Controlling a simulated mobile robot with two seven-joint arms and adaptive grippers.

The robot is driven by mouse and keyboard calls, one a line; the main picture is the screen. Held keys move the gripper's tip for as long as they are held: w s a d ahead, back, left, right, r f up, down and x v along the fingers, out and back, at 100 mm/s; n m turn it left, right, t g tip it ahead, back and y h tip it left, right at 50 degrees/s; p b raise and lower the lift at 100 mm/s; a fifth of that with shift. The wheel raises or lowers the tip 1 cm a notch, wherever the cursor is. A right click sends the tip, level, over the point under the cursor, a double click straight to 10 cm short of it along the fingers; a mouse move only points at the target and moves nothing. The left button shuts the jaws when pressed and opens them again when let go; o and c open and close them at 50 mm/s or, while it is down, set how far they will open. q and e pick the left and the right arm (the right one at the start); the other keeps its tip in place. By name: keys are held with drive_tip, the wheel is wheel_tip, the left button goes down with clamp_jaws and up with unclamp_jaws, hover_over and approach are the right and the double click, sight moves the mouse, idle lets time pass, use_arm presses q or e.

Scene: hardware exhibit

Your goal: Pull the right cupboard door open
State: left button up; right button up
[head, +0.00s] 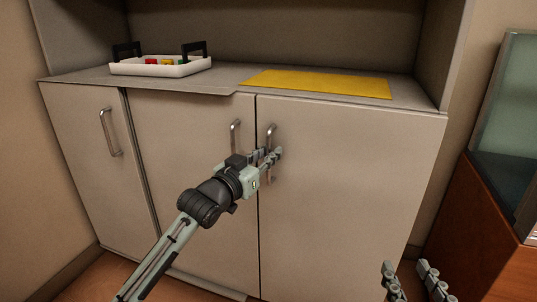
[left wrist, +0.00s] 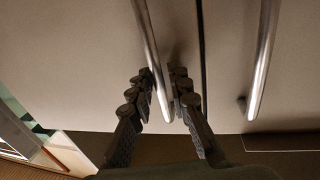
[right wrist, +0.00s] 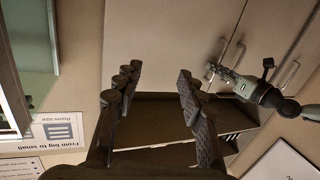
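The right cupboard door (head: 345,190) is a plain beige panel and stands closed, flush with its frame. Its metal bar handle (head: 270,135) is near its left edge and also shows in the left wrist view (left wrist: 147,30). My left gripper (head: 268,155) is at this handle, with one finger on each side of the bar. My right gripper (right wrist: 150,85) is open and empty, low at the right and apart from the cupboard.
The neighbouring door (head: 190,170) has its own handle (head: 235,135) just left of mine. A further door (head: 80,140) is at the left. A white tray (head: 160,70) with coloured pieces and a yellow mat (head: 320,83) lie on top. A wooden cabinet (head: 495,215) stands right.

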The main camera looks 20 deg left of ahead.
use_arm(q)
clamp_jaws()
idle(0.3)
